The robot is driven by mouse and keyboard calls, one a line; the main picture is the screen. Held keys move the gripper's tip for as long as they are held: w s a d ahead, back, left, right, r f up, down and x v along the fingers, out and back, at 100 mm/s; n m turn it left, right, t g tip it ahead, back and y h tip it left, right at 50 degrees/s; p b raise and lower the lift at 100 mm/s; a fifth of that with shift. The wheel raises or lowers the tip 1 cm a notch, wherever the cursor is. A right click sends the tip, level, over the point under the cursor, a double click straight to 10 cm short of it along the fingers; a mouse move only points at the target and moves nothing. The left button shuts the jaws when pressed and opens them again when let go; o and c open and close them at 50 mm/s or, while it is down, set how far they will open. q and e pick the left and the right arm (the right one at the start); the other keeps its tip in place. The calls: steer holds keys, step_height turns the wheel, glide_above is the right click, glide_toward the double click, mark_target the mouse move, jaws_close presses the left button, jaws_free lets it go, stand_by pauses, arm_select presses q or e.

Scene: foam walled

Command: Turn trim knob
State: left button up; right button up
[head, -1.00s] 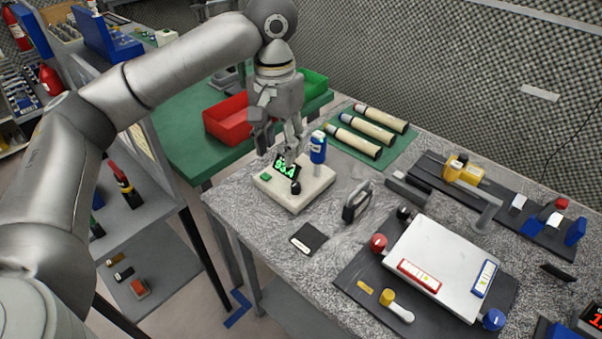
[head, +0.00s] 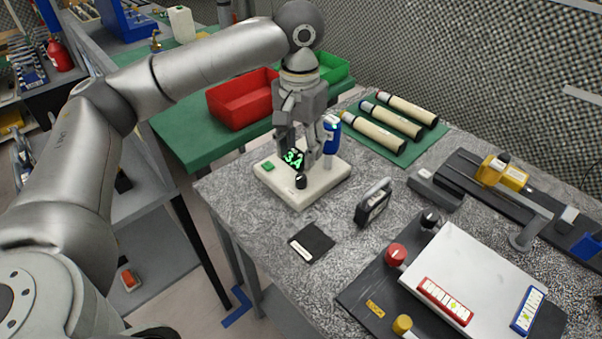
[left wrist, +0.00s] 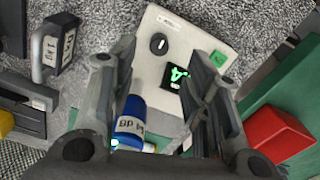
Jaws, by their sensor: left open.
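The trim knob looks to be the small black knob (head: 301,181) with a white mark on top of a cream device (head: 318,193). The device also bears a green-lit display (head: 293,158), a green button (head: 268,166) and a blue cylinder (head: 332,136) labelled in the left wrist view. My left gripper (head: 297,160) points down over the device, open and empty, its fingers close to the knob and partly hiding the display. In the left wrist view the knob (left wrist: 158,43) lies ahead between the spread fingers (left wrist: 164,60); contact does not show. My right gripper is out of view.
A grey-handled weight (head: 374,203) and a black square pad (head: 312,242) are in front of the device. Tubes lie on a green mat (head: 376,152) behind. A red bin (head: 240,98) stands on the green table. A plate with knobs (head: 470,270) is at right.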

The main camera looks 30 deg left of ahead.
mark_target(301, 176)
arm_select(q)
step_height(301, 176, down, 8)
steer(key=shift+w+r, duration=0.1)
steer(key=shift+r, duration=0.1)
jaws_close()
steer(key=shift+r, duration=0.2)
steer(key=m+p, duration=1)
steer(key=p, duration=0.7)
steer(key=shift+a+r+m+p, duration=0.1)
steer(key=shift+r+m+p, duration=0.05)
steer(key=shift+m+p, duration=0.15)
steer(key=m+p, duration=0.2)
steer(key=m, duration=0.1)
steer(key=shift+w, duration=0.15)
steer(key=shift+f+m+p, duration=0.25)
steer(key=shift+m+p, duration=0.7)
steer(key=shift+m, duration=0.55)
